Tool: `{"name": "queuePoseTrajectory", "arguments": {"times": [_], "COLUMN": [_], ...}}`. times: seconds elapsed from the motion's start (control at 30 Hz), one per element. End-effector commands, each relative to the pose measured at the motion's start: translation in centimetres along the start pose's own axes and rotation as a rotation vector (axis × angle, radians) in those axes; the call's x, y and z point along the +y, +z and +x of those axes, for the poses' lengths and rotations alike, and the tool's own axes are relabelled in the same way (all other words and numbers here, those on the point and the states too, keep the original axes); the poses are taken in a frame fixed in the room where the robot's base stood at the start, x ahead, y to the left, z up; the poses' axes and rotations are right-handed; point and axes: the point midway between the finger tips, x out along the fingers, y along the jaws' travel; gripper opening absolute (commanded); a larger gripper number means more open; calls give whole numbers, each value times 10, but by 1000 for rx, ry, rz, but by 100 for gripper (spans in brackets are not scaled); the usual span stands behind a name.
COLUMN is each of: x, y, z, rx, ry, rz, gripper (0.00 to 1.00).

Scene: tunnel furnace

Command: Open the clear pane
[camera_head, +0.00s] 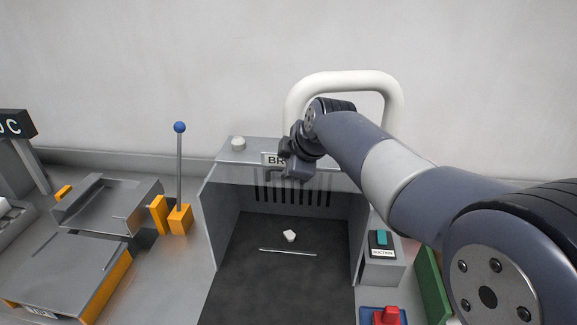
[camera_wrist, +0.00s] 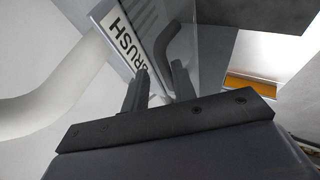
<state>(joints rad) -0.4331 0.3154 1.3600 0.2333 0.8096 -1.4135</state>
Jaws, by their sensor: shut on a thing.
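The brush booth (camera_head: 209,215) stands in the middle of the head view, with a dark floor and slots in its back wall. A faint see-through surface, the clear pane (camera_head: 237,174), shows near its top front; its full outline is hard to tell. My gripper (camera_head: 291,170) is at the booth's top front edge, by the BRUSH label (camera_head: 274,159), and hides part of it. In the wrist view, my gripper (camera_wrist: 161,80) has its fingers around a dark bent handle (camera_wrist: 173,48) beside the label. The fingers look closed on the handle; the contact itself is partly hidden.
A small white lump (camera_head: 290,236) and a thin light rod (camera_head: 287,252) lie inside the booth. A white pipe loop (camera_head: 345,80) rises behind. A blue-knobbed lever (camera_head: 180,165) stands left. A teal switch box (camera_head: 382,243) and red button (camera_head: 387,315) are right, below my arm.

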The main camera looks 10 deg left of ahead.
Motion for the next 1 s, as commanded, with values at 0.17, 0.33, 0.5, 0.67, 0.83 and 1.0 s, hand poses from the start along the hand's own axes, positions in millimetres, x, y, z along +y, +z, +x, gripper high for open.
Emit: {"name": "queuePoseTrajectory", "arguments": {"times": [0.17, 0.33, 0.5, 0.67, 0.83, 1.0], "x": [1, 0, 0, 0, 1, 1], "y": [0, 0, 0, 0, 1, 1], "z": [0, 0, -8, -35, -70, -96], "rx": [0, 1, 2, 2, 1, 1], "ry": [5, 1, 2, 5, 7, 5], "rz": [0, 1, 1, 1, 1, 1], "gripper": [33, 33, 33, 33, 33, 33]}}
